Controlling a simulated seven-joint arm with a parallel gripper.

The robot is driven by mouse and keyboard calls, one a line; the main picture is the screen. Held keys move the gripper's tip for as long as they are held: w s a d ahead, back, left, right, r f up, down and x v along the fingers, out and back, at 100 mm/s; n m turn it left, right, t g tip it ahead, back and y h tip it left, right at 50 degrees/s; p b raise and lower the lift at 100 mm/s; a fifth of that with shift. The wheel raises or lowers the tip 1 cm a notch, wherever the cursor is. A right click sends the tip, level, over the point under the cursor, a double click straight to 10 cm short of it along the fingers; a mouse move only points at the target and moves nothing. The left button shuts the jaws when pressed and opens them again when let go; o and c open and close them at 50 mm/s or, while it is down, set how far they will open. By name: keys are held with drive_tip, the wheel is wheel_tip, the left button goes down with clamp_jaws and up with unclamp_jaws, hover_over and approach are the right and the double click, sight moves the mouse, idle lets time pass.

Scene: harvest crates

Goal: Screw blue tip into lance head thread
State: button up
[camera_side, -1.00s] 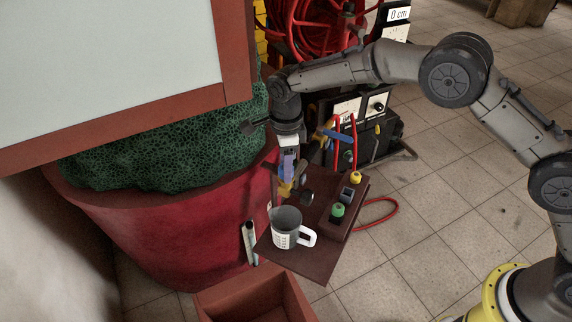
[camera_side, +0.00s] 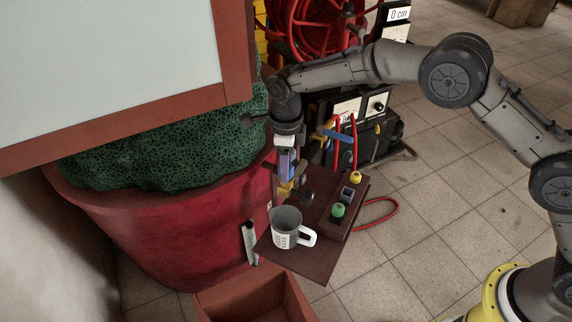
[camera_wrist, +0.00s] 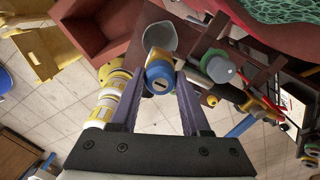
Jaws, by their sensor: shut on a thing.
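My gripper (camera_wrist: 160,82) is shut on the blue tip (camera_wrist: 160,76), a round blue piece with a slotted top held between the purple fingers. In the side view my gripper (camera_side: 287,178) points down, above and behind the mug. A yellow part (camera_side: 284,189) shows right under the fingers and looks like the lance head. The thread is hidden, and I cannot tell whether the tip is seated in it.
A grey-white mug (camera_side: 282,222) stands on the brown shelf (camera_side: 313,258). A rack beside it carries a green piece (camera_side: 338,210) and a yellow piece (camera_side: 356,177). A reddish crate (camera_side: 214,303) is below; the red tub (camera_side: 190,230) is left.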

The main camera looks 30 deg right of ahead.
drive_tip(key=shift+w, duration=0.1)
drive_tip(key=shift+m, duration=0.9)
drive_tip(key=shift+d+m, duration=0.1)
drive_tip(key=shift+m, duration=0.8)
drive_tip(key=o, duration=0.8)
drive_tip(key=shift+c, duration=0.2)
drive_tip(key=shift+n, duration=0.9)
